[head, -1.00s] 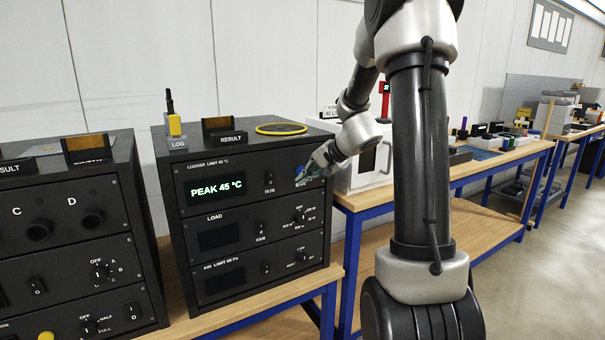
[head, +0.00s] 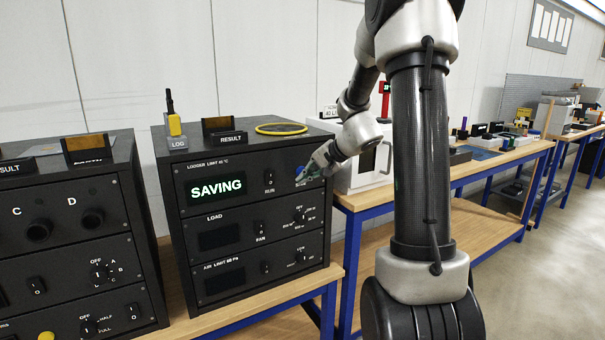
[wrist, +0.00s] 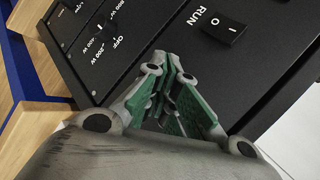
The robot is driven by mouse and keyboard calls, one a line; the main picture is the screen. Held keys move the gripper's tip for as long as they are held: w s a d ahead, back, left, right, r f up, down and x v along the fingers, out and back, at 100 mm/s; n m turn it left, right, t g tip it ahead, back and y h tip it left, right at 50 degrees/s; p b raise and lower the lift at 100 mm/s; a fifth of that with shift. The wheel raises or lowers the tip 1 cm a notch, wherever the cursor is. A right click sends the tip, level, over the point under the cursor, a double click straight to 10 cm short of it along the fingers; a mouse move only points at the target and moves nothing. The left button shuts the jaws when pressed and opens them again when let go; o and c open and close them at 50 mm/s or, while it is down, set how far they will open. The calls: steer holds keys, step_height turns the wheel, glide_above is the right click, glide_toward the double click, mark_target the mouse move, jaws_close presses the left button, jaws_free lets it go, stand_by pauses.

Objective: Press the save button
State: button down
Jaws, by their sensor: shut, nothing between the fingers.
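The logger panel (head: 216,168) is the top unit of a black rack, and its lit display (head: 217,188) reads SAVING in green. A small blue button (head: 300,170) shows at the panel's right side, partly hidden by my gripper (head: 304,178). My gripper is shut and empty, its tips at or very near the button; I cannot tell whether they touch it. In the wrist view my gripper (wrist: 172,62) points at the black panel face, and the fingers hide the button.
A RUN rocker switch (head: 269,177) sits left of my gripper. LOAD and air panels with knobs (head: 301,215) lie below. A yellow ring (head: 281,129) and a LOG holder (head: 177,142) are on the rack top. A white box (head: 362,176) stands close on the right.

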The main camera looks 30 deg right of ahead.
steer(key=s, duration=0.6)
steer(key=shift+d, duration=0.1)
stand_by(0.8)
steer(key=s+a+f+n+g, duration=0.1)
steer(key=s+a+n+g, duration=0.15)
steer(key=s, duration=0.65)
steer(key=s+a+n+g, duration=0.1)
steer(key=s+g, duration=0.3)
steer(key=s, duration=0.4)
steer(key=s+a+r+n+t+h, duration=0.2)
steer(key=s+a+r+n+h, duration=0.1)
steer(key=s+r+n, duration=0.4)
steer(key=shift+s+r+h, duration=0.35)
steer(key=shift+s+h, duration=0.25)
steer(key=shift+s, duration=1.2)
